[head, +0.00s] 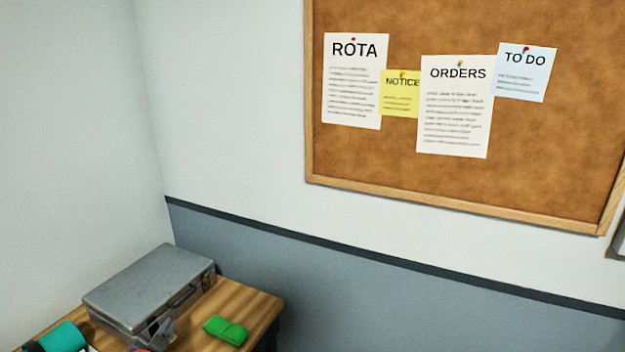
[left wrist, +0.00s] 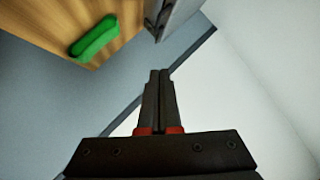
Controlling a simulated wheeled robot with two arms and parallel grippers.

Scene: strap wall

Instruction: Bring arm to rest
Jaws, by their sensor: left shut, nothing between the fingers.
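My left gripper (left wrist: 159,74) is shut and empty in the left wrist view, its two dark fingers side by side above red bands. In the head view my left gripper (head: 163,326) shows only in part at the bottom edge, in front of the grey case. A folded green strap (head: 226,330) lies on the wooden table to the right of the gripper. The strap also shows in the left wrist view (left wrist: 93,38), apart from the fingers. My right gripper is in neither view.
A closed grey metal case (head: 150,283) stands on the wooden table (head: 262,308). A teal thing (head: 64,338) is cut off at the lower left. A cork board (head: 400,185) with pinned papers hangs on the wall. Open space lies right of the table.

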